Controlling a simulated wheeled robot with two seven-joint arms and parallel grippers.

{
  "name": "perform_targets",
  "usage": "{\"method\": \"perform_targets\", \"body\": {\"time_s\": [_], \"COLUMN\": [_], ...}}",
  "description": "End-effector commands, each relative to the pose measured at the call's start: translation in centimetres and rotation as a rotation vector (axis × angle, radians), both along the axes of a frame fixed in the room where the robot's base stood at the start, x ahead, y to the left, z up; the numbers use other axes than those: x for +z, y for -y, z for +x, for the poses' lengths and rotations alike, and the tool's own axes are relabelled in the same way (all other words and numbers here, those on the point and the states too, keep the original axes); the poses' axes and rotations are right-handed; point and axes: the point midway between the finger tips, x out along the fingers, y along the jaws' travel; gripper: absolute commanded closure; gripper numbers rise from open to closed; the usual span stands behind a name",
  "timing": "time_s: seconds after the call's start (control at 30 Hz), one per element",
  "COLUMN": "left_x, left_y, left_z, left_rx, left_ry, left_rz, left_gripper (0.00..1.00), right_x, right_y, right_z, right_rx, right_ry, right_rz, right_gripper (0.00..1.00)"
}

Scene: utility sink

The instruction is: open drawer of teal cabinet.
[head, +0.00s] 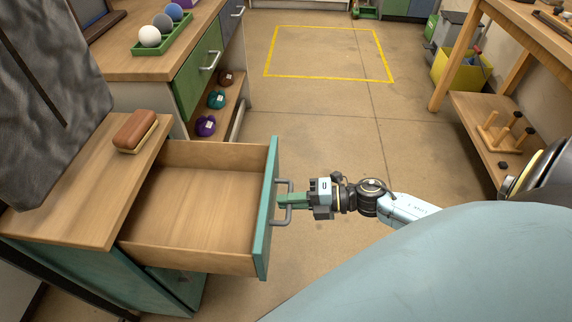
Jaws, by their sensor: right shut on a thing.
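The teal cabinet (175,287) stands at the lower left under a wooden top. Its upper drawer (195,205) is pulled far out to the right and looks empty inside. The teal drawer front (265,215) carries a grey bar handle (288,187). My right gripper (288,200) reaches in from the right and is shut on this handle. The fingertips are partly hidden by the handle. My left gripper is not in view.
A brown brush (135,131) lies on the wooden top (75,205). Behind is a counter with a green tray (163,38) of balls. A shelf with pegs (505,132) stands at the right. The floor between is clear.

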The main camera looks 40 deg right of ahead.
Motion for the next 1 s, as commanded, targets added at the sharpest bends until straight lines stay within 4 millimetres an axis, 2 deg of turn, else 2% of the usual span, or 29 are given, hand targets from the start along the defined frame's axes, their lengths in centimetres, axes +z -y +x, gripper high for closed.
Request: {"method": "perform_targets", "body": {"time_s": [0.4,0.43,0.57,0.87,1.0], "left_x": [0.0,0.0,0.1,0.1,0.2], "left_y": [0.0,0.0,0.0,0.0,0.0], "left_z": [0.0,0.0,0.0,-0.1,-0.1], "left_rx": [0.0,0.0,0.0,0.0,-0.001], "left_ry": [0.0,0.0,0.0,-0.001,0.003], "left_rz": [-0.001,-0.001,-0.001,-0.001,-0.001], "left_gripper": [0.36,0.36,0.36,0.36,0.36], "right_x": [0.1,0.1,0.1,0.0,0.3], "right_y": [0.2,0.2,0.2,0.3,1.3], "right_z": [-0.1,-0.1,-0.1,-0.2,-1.1], "right_rx": [0.005,0.005,0.004,0.004,0.004], "right_ry": [0.002,0.002,0.001,0.0,-0.002], "right_rz": [-0.001,-0.001,-0.001,-0.001,-0.002], "right_gripper": [1.0,0.86,0.69,0.69,0.69]}}
